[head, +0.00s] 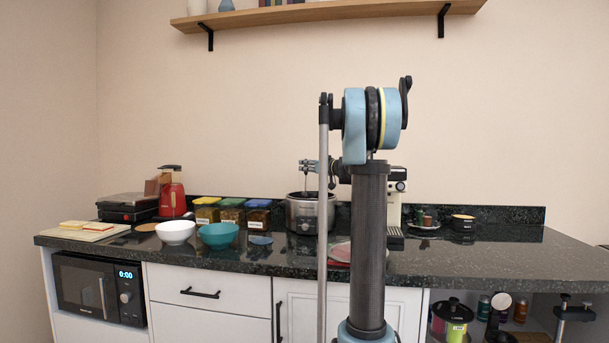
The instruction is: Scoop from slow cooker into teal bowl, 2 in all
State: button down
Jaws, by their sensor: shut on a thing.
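The slow cooker (301,214) is a silver and dark pot standing on the counter, partly hidden behind my arm. The teal bowl (218,234) stands to its left near the front of the counter. Its contents cannot be made out from here. My gripper (308,165) is above the slow cooker, small and partly hidden by my arm. It is shut on a thin utensil (305,183), which hangs down toward the cooker's opening. Whether the utensil's lower end is inside the cooker, and whether it carries food, cannot be told.
A white bowl (175,232) stands left of the teal bowl. Lidded food containers (231,212) stand behind the bowls, with a small blue dish (261,240) in front. A coffee machine (396,205) stands right. The counter's right end is clear.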

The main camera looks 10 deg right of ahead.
jog(key=shift+r, duration=4.2)
jog(key=shift+s, duration=0.1)
